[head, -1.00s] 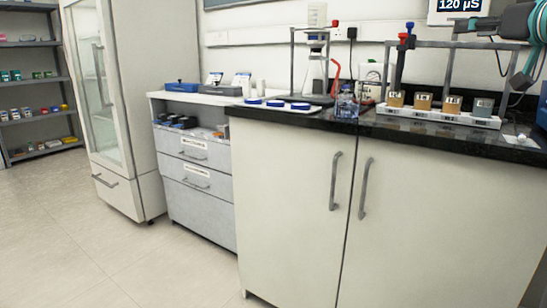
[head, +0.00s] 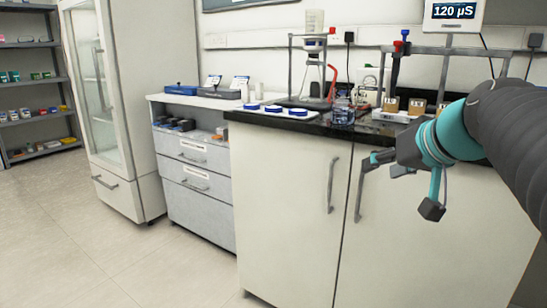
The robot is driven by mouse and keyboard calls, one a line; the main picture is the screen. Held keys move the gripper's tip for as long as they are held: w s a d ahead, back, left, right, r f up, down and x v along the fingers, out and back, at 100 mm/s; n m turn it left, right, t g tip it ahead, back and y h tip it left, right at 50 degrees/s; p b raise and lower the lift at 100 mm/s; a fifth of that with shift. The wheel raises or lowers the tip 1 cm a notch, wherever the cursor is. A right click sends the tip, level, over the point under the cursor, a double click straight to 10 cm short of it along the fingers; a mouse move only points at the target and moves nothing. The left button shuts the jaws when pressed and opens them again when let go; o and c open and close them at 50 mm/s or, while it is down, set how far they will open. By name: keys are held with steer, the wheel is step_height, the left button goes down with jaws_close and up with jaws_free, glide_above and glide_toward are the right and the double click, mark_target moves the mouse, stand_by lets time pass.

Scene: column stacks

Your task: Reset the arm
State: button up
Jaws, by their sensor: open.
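My arm reaches in from the right edge of the head view, dark grey with teal joints. My gripper (head: 382,164) is at its end, pointing left in front of the counter's edge and the cabinet doors. It is open, and I see nothing between its fingers. It is apart from the things on the counter. My wrist and forearm hide the right part of the counter and part of the block row.
The black counter (head: 285,121) holds blue-lidded dishes (head: 274,109), a glass bottle (head: 343,111), a stand with a flask (head: 312,75), and a white rack (head: 389,116) of labelled blocks. A 120 µS display (head: 453,14) hangs behind. The floor at left is clear.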

steer(key=s+a+f+g+h+p, duration=0.1)
steer(key=s+a+f+g, duration=0.1)
steer(key=s+f, duration=0.6)
steer(key=s+a+f+g+h+p, duration=0.1)
steer(key=s+a+f+g+h, duration=0.1)
steer(key=s+f, duration=0.7)
step_height(320, 180, down, 4)
steer(key=shift+s+a+f+g, duration=0.2)
steer(key=shift+s+g, duration=0.05)
steer(key=shift+g, duration=0.05)
stand_by(1.0)
